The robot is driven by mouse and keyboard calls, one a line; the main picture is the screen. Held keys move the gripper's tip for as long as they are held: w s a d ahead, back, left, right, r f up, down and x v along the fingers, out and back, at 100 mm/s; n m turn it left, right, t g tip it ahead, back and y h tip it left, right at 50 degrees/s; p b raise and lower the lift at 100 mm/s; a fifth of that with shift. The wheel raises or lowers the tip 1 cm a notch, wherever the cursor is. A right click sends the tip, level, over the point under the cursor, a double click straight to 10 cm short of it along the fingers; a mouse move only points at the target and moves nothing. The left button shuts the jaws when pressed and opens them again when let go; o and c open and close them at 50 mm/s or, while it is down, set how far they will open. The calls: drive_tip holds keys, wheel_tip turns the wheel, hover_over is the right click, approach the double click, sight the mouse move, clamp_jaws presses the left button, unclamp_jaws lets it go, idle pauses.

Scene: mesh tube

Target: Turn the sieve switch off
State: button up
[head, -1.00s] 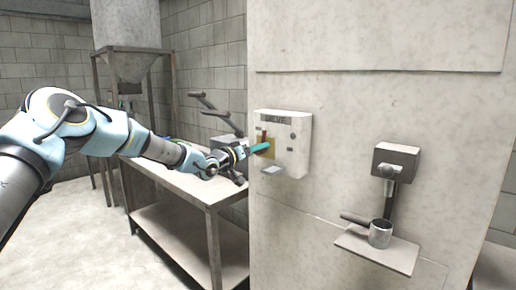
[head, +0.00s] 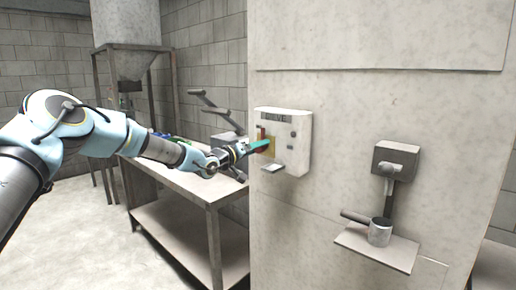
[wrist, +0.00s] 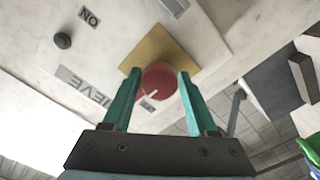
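The sieve switch is a round red knob (wrist: 158,80) on a yellow plate (wrist: 160,50), with a white mark on its face. It sits on a pale wall box (head: 296,157) labelled SIEVE. In the head view the fingers partly hide the knob.
A small tray (head: 273,168) juts from the box below the knob. To the right, a wall device (head: 395,160) stands over a shelf (head: 365,245) with a metal cup (head: 380,232). A metal table (head: 185,187) stands under my arm. A hopper (head: 125,45) is behind.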

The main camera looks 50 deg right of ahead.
drive_tip(key=shift+o, duration=1.3)
drive_tip(key=a+b, duration=0.3)
drive_tip(key=a, duration=0.7)
drive_tip(key=shift+w+a+b, duration=0.3)
drive_tip(key=shift+a+b, duration=0.05)
drive_tip(key=shift+a, duration=0.05)
